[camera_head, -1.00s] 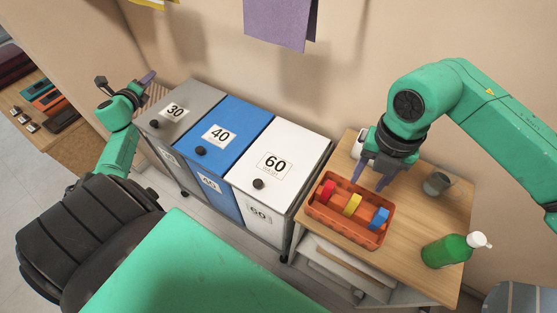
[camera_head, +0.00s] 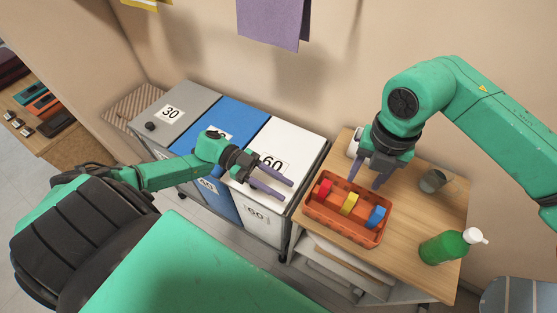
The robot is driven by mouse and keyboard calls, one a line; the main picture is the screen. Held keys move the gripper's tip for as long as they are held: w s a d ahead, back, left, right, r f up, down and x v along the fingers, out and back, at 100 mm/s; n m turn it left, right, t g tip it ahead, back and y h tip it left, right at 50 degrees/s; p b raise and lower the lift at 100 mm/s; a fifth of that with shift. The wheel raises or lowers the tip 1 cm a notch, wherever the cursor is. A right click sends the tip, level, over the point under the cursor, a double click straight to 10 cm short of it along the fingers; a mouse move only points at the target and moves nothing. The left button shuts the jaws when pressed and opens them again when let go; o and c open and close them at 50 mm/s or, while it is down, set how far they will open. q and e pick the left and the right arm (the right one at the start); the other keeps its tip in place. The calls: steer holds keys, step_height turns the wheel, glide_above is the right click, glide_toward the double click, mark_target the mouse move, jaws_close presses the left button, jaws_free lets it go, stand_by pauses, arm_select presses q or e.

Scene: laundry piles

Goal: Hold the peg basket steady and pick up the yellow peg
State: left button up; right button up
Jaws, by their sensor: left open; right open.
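The orange peg basket (camera_head: 338,226) stands on the wooden table at the right. Inside it are a red peg (camera_head: 325,190), the yellow peg (camera_head: 348,204) in the middle, and a blue peg (camera_head: 376,216). My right gripper (camera_head: 367,180) is open and empty, pointing down above the basket's back edge, near the yellow peg. I cannot tell its exact height over the rim. My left gripper (camera_head: 279,183) is open and empty over the white 60 bin, left of the basket, with its fingers pointing right towards it.
The wooden table (camera_head: 420,222) also holds a grey cup (camera_head: 433,181) and a green pump bottle (camera_head: 443,247). The grey (camera_head: 188,97), blue (camera_head: 240,120) and white (camera_head: 303,146) bins stand left of it. A purple cloth (camera_head: 272,22) hangs above.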

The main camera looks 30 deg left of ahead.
mark_target(353, 197)
arm_select(q)
steer(key=d, duration=0.5)
steer(key=d+f, duration=0.1)
steer(key=d, duration=0.3)
steer(key=d+f, duration=0.1)
steer(key=d, duration=0.4)
steer(key=shift+s+d+f, duration=0.1)
steer(key=shift+s+d, duration=0.1)
steer(key=shift+d, duration=0.1)
jaws_close()
stand_by(0.6)
arm_select(e)
steer(key=shift+o, duration=1)
steer(key=shift+w+a+r, duration=0.1)
steer(key=shift+a+r, duration=0.05)
steer(key=shift+r, duration=0.2)
steer(key=shift+m, duration=0.9)
step_height(353, 197, down, 10)
steer(key=shift+f, duration=0.25)
